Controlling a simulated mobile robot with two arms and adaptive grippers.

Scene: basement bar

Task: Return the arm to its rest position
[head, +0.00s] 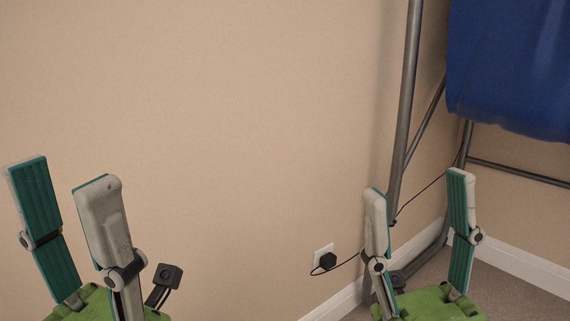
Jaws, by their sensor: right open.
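My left gripper (62,178) is at the lower left of the head view, its two teal-and-grey fingers pointing up and spread apart, with nothing between them. My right gripper (418,182) is at the lower right, its fingers also upright and apart, with nothing between them. Only the green gripper bodies and fingers show; the arm links are below the frame. Neither gripper visibly holds anything.
A beige wall (240,120) fills most of the view. A grey metal frame (404,100) with a blue hanging cover (510,65) stands at the right. A wall socket (325,256) with a black plug and cable is low on the wall. Carpet (515,290) shows at the lower right.

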